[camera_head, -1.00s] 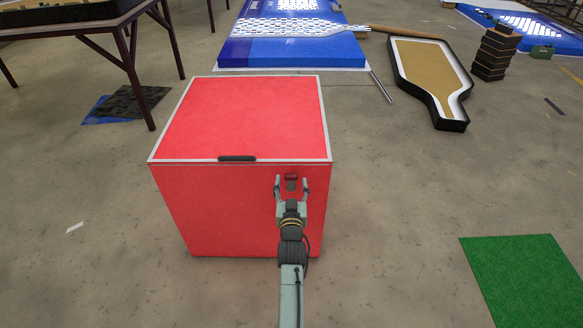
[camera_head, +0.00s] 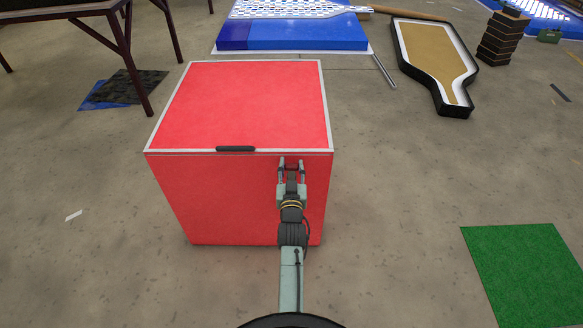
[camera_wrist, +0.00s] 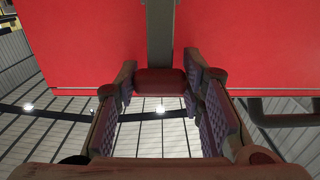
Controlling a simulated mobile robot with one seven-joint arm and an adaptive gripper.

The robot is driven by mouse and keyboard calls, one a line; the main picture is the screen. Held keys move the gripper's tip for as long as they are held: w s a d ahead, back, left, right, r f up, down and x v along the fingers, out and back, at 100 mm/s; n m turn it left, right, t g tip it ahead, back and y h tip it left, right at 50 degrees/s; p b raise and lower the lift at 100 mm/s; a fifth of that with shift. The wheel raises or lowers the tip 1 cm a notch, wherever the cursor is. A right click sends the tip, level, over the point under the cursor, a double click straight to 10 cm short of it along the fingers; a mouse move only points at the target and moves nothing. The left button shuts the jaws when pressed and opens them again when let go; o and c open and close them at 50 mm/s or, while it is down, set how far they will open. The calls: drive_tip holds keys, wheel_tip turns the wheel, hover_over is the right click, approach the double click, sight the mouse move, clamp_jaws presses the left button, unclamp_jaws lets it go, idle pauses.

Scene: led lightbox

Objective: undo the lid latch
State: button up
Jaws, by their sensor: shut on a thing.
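The red box (camera_head: 230,200) stands on the floor with its white-edged red lid (camera_head: 245,105) down. A dark handle (camera_head: 235,149) sits at the lid's front edge. The latch is on the upper right of the box's front face; in the wrist view its dark grey bar (camera_wrist: 160,35) ends in a dark red knob (camera_wrist: 158,82). My gripper (camera_head: 291,164) is at the front face just below the lid edge. In the wrist view its fingers (camera_wrist: 160,95) lie on either side of the knob and are shut on it. In the head view the gripper mostly hides the latch.
A dark table (camera_head: 75,15) stands at the back left. A blue platform (camera_head: 290,37) lies behind the box, with a thin rod (camera_head: 383,70) beside it. A bottle-shaped tray (camera_head: 432,50) and a dark stack (camera_head: 502,38) are at the back right. Green mat (camera_head: 525,270) lies right; floor around the box is clear.

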clamp_jaws()
drive_tip(key=shift+f+b, duration=0.1)
drive_tip(key=shift+b, duration=0.25)
